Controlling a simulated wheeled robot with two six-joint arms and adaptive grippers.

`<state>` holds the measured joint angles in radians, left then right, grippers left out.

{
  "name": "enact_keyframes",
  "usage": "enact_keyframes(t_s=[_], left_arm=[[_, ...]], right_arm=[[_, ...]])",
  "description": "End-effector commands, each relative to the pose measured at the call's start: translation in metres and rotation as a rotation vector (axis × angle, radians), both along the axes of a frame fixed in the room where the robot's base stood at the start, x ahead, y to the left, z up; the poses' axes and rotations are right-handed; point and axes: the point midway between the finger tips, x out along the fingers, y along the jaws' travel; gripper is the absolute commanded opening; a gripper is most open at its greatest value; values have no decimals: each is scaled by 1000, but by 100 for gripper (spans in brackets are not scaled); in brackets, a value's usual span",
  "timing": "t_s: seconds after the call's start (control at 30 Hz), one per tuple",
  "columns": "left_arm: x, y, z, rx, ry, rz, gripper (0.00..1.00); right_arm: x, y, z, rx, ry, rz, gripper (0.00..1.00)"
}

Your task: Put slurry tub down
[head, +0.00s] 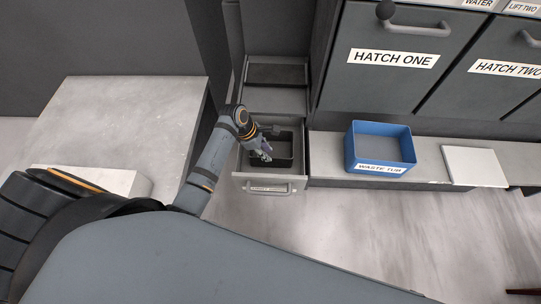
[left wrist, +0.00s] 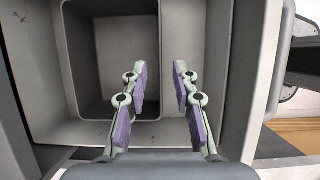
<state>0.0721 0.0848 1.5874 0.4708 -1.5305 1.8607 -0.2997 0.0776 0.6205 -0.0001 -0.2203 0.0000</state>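A dark, open-topped tub (head: 285,149), which I take to be the slurry tub, sits inside a pulled-out grey drawer (head: 295,186). No label on the tub is readable. My left gripper (head: 262,153) is down at the tub in the head view and covers part of it. In the left wrist view, the tub's wall (left wrist: 82,72) and dark inside fill the upper left. My left gripper (left wrist: 160,68) has its two fingers apart there, one on each side of the tub's right rim. I cannot tell whether they touch it. My right gripper is out of view.
A blue waste tub (head: 380,168) stands on a low ledge right of the drawer, beside a white slab (head: 474,166). Hatch one (head: 390,75) and hatch two (head: 505,85) are above. A grey stone-topped bench (head: 120,115) is at left. The floor in front is clear.

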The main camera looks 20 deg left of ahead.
Motion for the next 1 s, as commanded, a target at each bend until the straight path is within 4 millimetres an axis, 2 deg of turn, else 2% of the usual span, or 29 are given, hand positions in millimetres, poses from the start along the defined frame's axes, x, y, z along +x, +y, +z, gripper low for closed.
enact_keyframes(t_s=[0.03, 0.1, 0.33, 0.5, 1.0], left_arm=[[-2, 6, 14, 5, -3, -2, 28], [-3, 13, 30, 5, -2, -1, 28], [-8, 26, 63, 1, -1, -1, 28], [-10, 28, 68, 0, 2, -1, 28], [-9, 28, 68, -1, 2, -1, 28]], right_arm=[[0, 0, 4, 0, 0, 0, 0], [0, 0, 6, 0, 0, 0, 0], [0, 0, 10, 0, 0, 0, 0], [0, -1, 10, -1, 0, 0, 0], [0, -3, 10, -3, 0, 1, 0]])
